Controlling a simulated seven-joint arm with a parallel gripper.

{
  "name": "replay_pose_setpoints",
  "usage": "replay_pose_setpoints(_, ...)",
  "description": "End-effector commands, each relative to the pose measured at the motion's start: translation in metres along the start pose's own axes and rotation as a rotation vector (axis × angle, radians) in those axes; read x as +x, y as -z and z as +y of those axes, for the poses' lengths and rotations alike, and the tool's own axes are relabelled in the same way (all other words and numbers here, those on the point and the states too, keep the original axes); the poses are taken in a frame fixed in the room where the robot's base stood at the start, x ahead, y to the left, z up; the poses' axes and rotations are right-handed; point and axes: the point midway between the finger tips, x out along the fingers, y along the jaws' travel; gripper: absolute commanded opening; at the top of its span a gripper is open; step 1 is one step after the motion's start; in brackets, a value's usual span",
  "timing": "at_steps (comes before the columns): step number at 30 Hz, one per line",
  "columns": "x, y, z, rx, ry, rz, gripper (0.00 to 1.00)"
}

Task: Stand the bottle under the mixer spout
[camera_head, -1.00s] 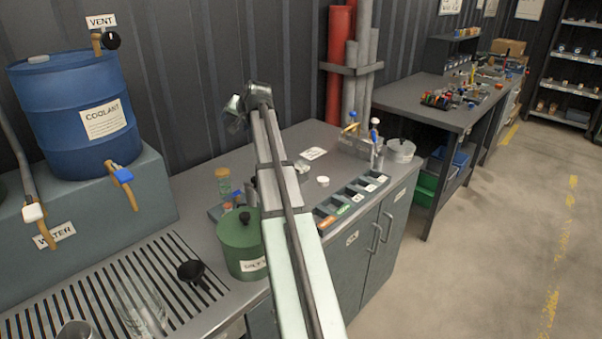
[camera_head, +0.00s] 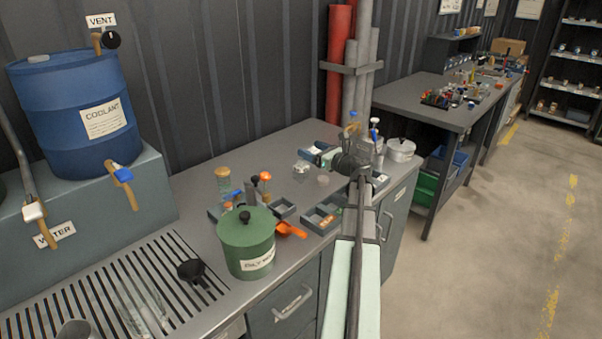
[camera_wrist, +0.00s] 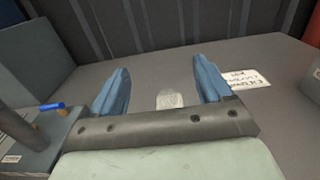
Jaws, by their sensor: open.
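My gripper (camera_head: 318,155) is open, low over the back of the bench. Its two blue fingers show in the wrist view (camera_wrist: 163,75) with nothing held between them. A small clear item (camera_head: 301,168), possibly the bottle, is on the bench just beyond the fingers. It appears between them in the wrist view (camera_wrist: 170,99); I cannot tell if it is upright. Behind my wrist are a blue-topped brass fitting (camera_head: 353,117) and a blue-and-white upright part (camera_head: 375,128), perhaps the mixer; its spout is hidden or unclear. A clear vessel (camera_head: 145,308) is on the slotted drain.
An orange item (camera_head: 291,230) lies by the trays (camera_head: 322,218). A blue coolant drum (camera_head: 75,115) stands at left. A white label (camera_wrist: 245,78) lies right of the fingers.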

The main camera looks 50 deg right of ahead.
Motion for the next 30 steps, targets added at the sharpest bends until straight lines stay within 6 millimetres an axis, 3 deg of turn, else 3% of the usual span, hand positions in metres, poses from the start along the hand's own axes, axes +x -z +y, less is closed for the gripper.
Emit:
replay_pose_setpoints(17, 0.0, 0.076, 0.0, 0.001, -0.001, 0.001, 0.79)
replay_pose_setpoints(30, 0.025, 0.076, -0.001, -0.001, -0.002, 0.001, 0.79)
